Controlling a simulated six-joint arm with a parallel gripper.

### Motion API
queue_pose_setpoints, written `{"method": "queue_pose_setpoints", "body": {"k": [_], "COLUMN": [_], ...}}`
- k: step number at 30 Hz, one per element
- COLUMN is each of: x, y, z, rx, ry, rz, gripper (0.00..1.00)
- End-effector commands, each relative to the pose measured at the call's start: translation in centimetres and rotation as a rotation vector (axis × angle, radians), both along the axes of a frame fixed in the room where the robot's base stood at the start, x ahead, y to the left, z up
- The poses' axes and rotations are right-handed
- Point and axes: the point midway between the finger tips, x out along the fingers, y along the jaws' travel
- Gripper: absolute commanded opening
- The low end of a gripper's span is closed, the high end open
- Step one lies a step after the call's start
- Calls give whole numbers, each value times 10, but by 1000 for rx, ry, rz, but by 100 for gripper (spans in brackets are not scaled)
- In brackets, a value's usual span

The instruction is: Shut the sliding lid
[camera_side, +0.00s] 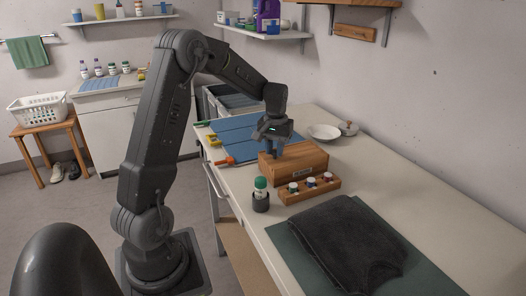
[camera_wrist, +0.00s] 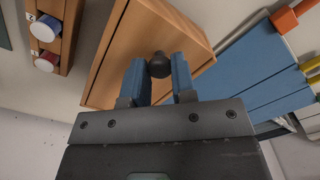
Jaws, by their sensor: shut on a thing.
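The wooden box (camera_side: 307,166) stands on the white counter, with a small label on its front. In the wrist view, its top carries a sliding wooden lid (camera_wrist: 166,25) with a dark round knob (camera_wrist: 159,66). My gripper (camera_side: 276,152) is over the left part of the box, pointing down. In the wrist view, the two blue fingers of my gripper (camera_wrist: 155,72) are shut on the knob, one on each side. The gripper hides part of the lid in the side view. I cannot tell how far the lid is open.
A wooden rack (camera_side: 311,193) with small capped jars stands in front of the box, beside a green-capped bottle (camera_side: 261,188) in a dark cup. A dark folded garment (camera_side: 350,240) lies on a green mat. A blue panelled surface (camera_side: 235,135) lies behind; a plate (camera_side: 324,132) is at back right.

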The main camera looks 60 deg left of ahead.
Motion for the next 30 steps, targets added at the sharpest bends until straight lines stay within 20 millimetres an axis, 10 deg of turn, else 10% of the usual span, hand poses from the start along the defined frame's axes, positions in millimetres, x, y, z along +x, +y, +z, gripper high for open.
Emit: {"method": "queue_pose_setpoints", "body": {"k": [8, 9, 17, 30], "x": [6, 6, 4, 4], "y": [1, 0, 0, 1], "z": [2, 2, 1, 22], "rx": [5, 5, 3, 4], "ry": [-19, -19, -14, -14], "rz": [1, 1, 0, 0], "gripper": [0, 26, 50, 50]}}
